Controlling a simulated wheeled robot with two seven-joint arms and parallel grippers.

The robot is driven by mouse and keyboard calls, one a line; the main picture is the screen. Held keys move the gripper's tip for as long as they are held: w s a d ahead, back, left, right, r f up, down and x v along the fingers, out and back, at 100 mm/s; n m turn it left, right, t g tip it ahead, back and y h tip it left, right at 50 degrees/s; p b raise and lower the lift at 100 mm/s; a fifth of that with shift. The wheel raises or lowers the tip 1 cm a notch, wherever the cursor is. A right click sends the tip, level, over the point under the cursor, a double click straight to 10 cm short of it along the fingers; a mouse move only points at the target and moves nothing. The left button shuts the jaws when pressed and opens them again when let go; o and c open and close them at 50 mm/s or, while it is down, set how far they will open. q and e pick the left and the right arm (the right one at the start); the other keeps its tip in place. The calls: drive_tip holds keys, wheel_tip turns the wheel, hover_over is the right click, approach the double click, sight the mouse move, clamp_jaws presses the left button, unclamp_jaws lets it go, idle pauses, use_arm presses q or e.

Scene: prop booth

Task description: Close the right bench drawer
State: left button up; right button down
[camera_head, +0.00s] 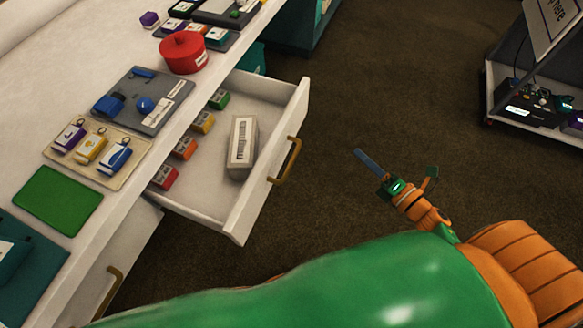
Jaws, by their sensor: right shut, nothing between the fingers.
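The right bench drawer (267,185) stands open, pulled well out from the white bench. Its brass handle (286,160) is on the outer front face. Inside are a grey labelled box (242,148) and a row of small coloured blocks (184,148) along the bench side. My right gripper (371,164) is shut and empty, over the dark floor to the right of the drawer handle and apart from it. My left gripper is not in view.
The bench top (100,95) holds a red pot (183,52), a grey tray (172,105), key tags on a beige tray (132,163) and a green mat (58,200). Another drawer handle (98,295) shows lower left.

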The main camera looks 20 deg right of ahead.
drive_tip(key=s+a+r+n+g+y+b, duration=0.1)
drive_tip(key=a+r+n+y+b, duration=0.15)
drive_tip(key=n+y, duration=0.6)
drive_tip(key=n+g+p, duration=0.3)
drive_tip(key=n+g, duration=0.1)
drive_tip(key=n, duration=0.6)
approach(281, 144)
drive_tip(key=x, duration=0.6)
drive_tip(key=shift+w+a+f, duration=0.1)
drive_tip(key=shift+w, duration=0.1)
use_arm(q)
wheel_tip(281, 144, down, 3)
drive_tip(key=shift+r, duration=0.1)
use_arm(e)
drive_tip(key=shift+w+a+f, duration=0.1)
drive_tip(key=shift+w+a, duration=0.05)
drive_tip(key=shift+a, duration=0.05)
